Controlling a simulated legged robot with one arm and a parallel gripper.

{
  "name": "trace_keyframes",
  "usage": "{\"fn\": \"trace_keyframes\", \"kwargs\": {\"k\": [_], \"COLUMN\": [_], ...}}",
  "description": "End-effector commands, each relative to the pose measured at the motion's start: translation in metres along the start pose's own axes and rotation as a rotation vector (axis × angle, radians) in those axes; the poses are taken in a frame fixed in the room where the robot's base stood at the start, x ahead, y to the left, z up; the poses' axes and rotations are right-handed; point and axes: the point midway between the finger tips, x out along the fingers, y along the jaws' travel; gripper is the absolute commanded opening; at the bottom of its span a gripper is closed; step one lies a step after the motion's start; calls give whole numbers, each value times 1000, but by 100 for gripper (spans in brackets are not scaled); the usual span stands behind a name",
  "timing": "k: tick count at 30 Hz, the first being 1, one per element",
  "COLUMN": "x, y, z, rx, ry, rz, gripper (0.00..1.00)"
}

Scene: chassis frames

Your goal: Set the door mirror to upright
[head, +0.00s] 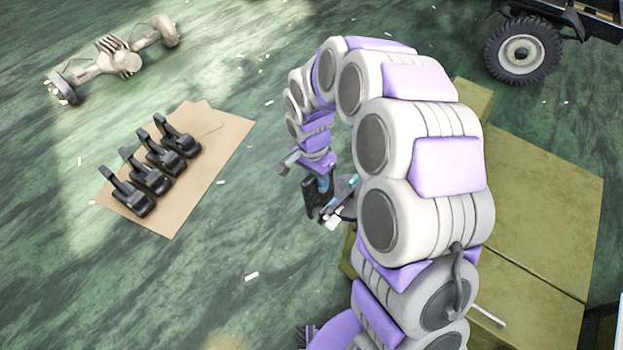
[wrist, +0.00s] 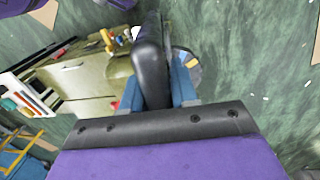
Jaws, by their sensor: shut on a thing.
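The black door mirror (wrist: 150,62) stands between the two blue fingers of my gripper (wrist: 157,92) in the wrist view. My gripper is shut on it. In the head view my gripper (head: 323,183) hangs below the arm, and the dark mirror (head: 311,198) shows at its fingers, with its long side roughly up and down. It appears to be held clear of the floor; its lower end is hard to make out. Several similar black mirror-like parts (head: 150,178) stand in a row on a brown cardboard sheet (head: 225,135) to the left.
An olive-green box or bench (head: 545,190) lies behind my arm at right. A dark round surface with small white and teal items (head: 347,207) is close to the gripper, partly hidden. An axle (head: 115,60) lies far left; a wheel (head: 522,50) is far right. Green floor between is mostly clear.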

Motion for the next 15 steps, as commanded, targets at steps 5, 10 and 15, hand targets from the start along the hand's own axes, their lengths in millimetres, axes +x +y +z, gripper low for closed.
{"fn": "trace_keyframes", "kwargs": {"k": [5,10,15], "x": [2,1,0], "y": [13,18,19], "z": [-1,-2,-1], "rx": [2,1,1], "ry": [2,6,6], "rz": [-84,-134,-143], "gripper": [0,0,0]}}
